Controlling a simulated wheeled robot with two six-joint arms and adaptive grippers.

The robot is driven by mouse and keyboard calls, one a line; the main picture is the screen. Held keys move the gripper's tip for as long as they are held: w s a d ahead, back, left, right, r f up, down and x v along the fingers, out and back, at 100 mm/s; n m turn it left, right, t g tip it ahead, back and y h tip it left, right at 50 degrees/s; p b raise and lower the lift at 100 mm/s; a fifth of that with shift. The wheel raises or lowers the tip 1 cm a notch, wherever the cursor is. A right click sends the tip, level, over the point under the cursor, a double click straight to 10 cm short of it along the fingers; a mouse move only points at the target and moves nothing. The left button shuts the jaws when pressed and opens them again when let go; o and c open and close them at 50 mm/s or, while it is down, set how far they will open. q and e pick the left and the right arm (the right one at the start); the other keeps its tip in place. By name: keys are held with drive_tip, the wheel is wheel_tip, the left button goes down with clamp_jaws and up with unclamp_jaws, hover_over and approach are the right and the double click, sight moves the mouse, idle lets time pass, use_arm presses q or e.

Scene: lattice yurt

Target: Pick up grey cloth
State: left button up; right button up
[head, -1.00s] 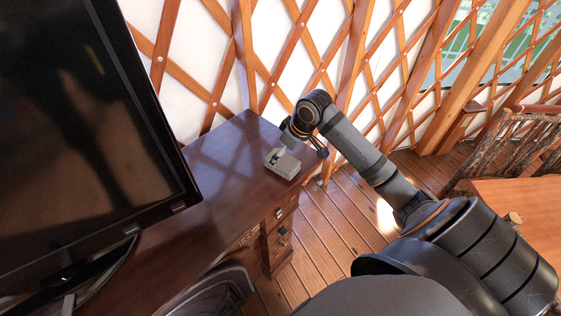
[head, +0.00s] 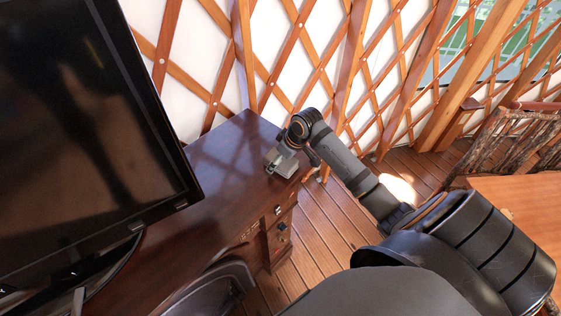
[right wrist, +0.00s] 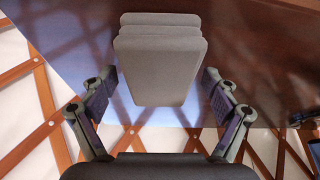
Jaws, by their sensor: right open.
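The grey cloth (head: 284,168) is a folded, block-like stack on the dark wooden desk (head: 215,190), near its far right corner. My right gripper (head: 283,156) is at the cloth and partly hides it in the head view. In the right wrist view the cloth (right wrist: 160,62) shows its stacked layers, and the open fingers of the right gripper (right wrist: 160,88) stand to its left and right with a gap on each side. Whether the fingertips are down level with the cloth I cannot tell. My left gripper is not in view.
A large black monitor (head: 85,120) stands on the left of the desk. A dark chair (head: 215,290) is at the desk's front. The lattice wall (head: 280,60) rises behind. A wooden table (head: 525,210) and a rustic chair (head: 510,145) are at the right. The desk between monitor and cloth is clear.

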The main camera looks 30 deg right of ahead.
drive_tip(key=shift+f, duration=0.1)
drive_tip(key=c, duration=1.2)
